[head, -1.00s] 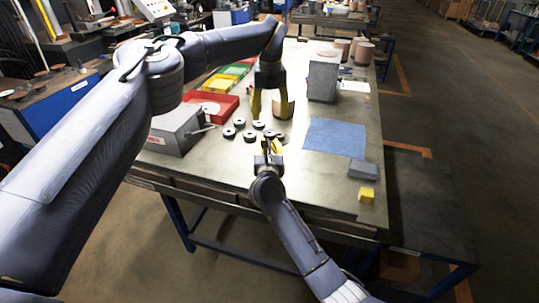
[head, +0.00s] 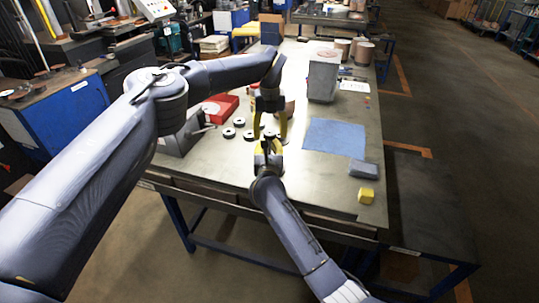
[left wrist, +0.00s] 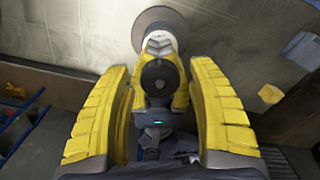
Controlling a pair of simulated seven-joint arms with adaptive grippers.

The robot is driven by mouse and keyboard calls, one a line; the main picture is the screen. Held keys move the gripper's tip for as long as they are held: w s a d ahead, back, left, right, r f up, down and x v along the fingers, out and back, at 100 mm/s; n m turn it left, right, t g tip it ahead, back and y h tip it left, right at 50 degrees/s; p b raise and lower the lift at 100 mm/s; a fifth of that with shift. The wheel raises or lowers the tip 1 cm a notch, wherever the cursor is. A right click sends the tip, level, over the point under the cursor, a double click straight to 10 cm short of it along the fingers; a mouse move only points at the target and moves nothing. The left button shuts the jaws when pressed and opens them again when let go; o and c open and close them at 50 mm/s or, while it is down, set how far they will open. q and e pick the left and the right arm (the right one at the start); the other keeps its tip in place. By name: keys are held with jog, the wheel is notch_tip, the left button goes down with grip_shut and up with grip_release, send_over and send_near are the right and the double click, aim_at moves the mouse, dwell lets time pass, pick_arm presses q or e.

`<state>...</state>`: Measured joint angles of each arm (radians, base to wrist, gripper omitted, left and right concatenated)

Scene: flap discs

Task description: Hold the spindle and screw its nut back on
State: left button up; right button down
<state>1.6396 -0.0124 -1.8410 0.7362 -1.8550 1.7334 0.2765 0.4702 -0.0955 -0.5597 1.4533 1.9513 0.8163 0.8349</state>
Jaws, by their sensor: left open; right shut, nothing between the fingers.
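My left gripper (head: 270,125) points down over the middle of the table, its yellow fingers spread. In the left wrist view its fingers (left wrist: 160,115) stand open on both sides of a dark round piece (left wrist: 158,74), which may be the spindle's top or nut; I cannot tell which. My right gripper (head: 268,150) comes from the front, directly below the left one. Its yellow fingertips (left wrist: 160,45) close together around or beside that dark piece. Beyond them a pale stem stands over a round grey disc (left wrist: 137,28), probably the spindle's foot. The grippers mostly hide the spindle in the head view.
Several small dark discs (head: 228,133) lie left of the grippers. A red bin (head: 220,106) and a grey box (head: 170,142) stand further left. A blue cloth (head: 334,137), a blue-grey block (head: 363,169) and a yellow cube (head: 366,196) lie right. A grey block (head: 322,78) stands behind.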

pick_arm(q)
jog(key=shift+o, duration=0.2)
jog(key=shift+f, duration=0.2)
grip_shut()
dwell(0.4)
jog(key=shift+c, duration=0.2)
grip_release()
notch_tip(320, 180, up, 12)
dwell(0.5)
pick_arm(e)
jog(key=c, duration=1.7)
grip_release()
jog(key=shift+s, duration=0.1)
